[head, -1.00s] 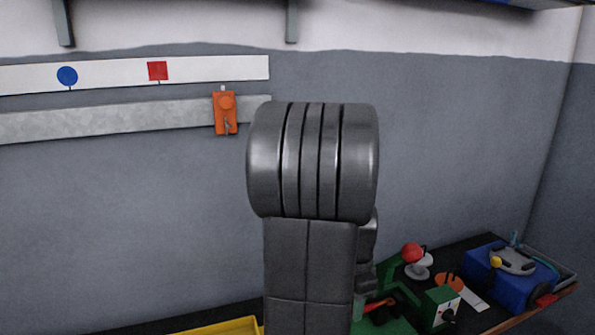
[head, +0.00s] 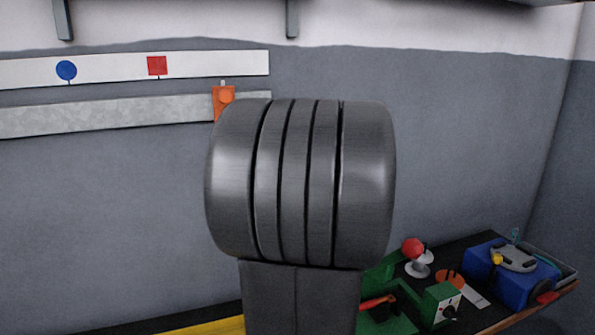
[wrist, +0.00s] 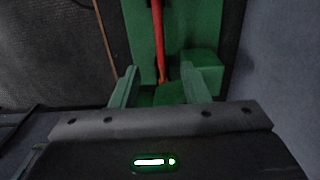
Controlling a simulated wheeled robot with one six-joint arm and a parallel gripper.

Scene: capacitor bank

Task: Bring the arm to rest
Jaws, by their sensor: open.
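My arm stands large in the middle of the head view, its rounded grey joint covering part of the wall and bench. My gripper (wrist: 160,88) shows in the wrist view with two green fingers apart and nothing between them. Beyond the fingers lies a green fixture (wrist: 200,68) with a red-orange handle (wrist: 157,35). The same green fixture (head: 440,303) and red handle (head: 377,302) show at the lower right of the head view. The gripper itself is hidden in the head view.
A blue box (head: 512,278) and a red knob (head: 413,247) stand on the dark bench at the right. A yellow edge (head: 205,327) shows at the lower left. An orange padlock-like piece (head: 222,97) hangs on the wall rail (head: 100,115).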

